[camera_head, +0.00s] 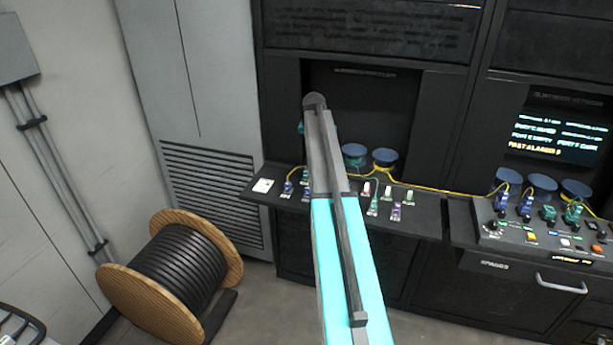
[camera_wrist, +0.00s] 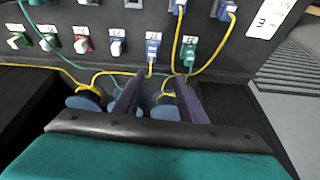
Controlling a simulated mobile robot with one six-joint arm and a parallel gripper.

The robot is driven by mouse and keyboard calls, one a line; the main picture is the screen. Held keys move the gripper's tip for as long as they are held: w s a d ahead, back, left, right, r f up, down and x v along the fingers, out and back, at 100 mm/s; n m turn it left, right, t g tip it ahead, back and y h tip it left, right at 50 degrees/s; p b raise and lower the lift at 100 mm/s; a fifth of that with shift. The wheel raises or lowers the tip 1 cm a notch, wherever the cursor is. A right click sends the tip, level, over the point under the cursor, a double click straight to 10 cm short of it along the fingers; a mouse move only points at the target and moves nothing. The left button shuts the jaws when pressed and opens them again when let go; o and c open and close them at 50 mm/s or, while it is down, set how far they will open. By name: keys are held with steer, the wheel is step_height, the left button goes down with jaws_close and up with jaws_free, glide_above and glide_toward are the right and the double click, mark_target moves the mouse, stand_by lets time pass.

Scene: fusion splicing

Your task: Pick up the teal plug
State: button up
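Another teal plug (camera_head: 373,203) shows in the head view near the shelf's front edge. I cannot tell which one the task means. My gripper (camera_wrist: 161,80) is open, its two dark fingers apart with nothing held between them. The fingers point toward the shelf, short of the plug row; the right fingertip is close below the teal plug in the picture. In the head view my arm hides the gripper and part of the shelf.
Yellow cables and blue round spools (camera_head: 385,157) lie behind the shelf (camera_head: 425,222). A console (camera_head: 520,237) with more plugs is at right. A cable drum (camera_head: 180,270) stands on the floor at left.

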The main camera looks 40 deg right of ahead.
glide_toward(306, 171)
steer(key=r, duration=0.2)
steer(key=shift+s+a+n, duration=0.35)
steer(key=shift+n, duration=0.05)
steer(key=shift+f, duration=0.15)
steer(key=shift+x, duration=3.35)
steer(key=shift+w+d+f, duration=0.1)
steer(key=shift+w, duration=0.05)
steer(key=shift+x, duration=2.45)
jaws_close()
